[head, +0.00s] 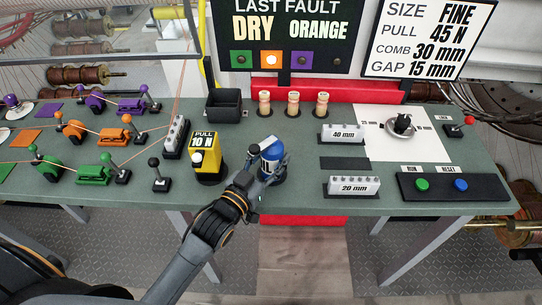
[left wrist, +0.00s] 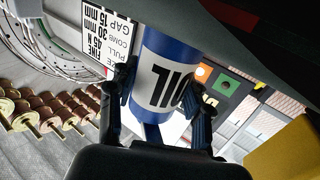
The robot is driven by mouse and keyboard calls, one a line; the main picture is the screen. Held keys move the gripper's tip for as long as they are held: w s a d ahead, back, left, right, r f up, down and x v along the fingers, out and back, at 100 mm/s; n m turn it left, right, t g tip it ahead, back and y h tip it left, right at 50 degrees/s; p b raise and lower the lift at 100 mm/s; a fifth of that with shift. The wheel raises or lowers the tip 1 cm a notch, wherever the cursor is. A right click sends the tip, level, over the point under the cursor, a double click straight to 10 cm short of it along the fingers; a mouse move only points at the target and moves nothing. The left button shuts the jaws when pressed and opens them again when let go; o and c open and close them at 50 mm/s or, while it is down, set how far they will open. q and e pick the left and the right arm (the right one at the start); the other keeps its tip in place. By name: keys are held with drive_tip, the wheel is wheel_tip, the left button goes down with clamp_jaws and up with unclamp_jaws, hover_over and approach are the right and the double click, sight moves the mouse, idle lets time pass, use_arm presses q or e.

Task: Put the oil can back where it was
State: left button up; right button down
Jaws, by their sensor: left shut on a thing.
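The oil can (head: 270,150) is blue and white and stands upright near the front middle of the green bench (head: 300,196) in the head view. My left gripper (head: 264,172) is shut on it. In the left wrist view the oil can (left wrist: 165,75), lettered "OIL", sits between the two fingers of my left gripper (left wrist: 158,100). The can's base is mostly hidden by the gripper in the head view, so I cannot tell whether it touches the bench. My right gripper is not in view.
A yellow "PULL 10 N" block (head: 207,155) stands close left of the can. A black bin (head: 223,104) and several wooden pegs (head: 293,103) are behind. Comb blocks marked 40 mm (head: 342,134) and 20 mm (head: 354,187) and a button panel (head: 450,187) are right.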

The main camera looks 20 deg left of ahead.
use_arm(q)
drive_tip(key=shift+f, duration=0.1)
drive_tip(key=o, duration=1.2)
drive_tip(key=shift+o, duration=0.6)
drive_tip(key=shift+r, duration=0.25)
drive_tip(key=b+v, duration=0.1)
drive_tip(key=v, duration=0.4)
drive_tip(key=b+v, duration=0.1)
drive_tip(key=v, duration=0.5)
drive_tip(key=shift+f+b, duration=0.25)
drive_tip(key=shift+b, duration=0.05)
drive_tip(key=shift+s+a+r, duration=0.1)
drive_tip(key=shift+s+a, duration=0.05)
drive_tip(key=shift+s, duration=0.35)
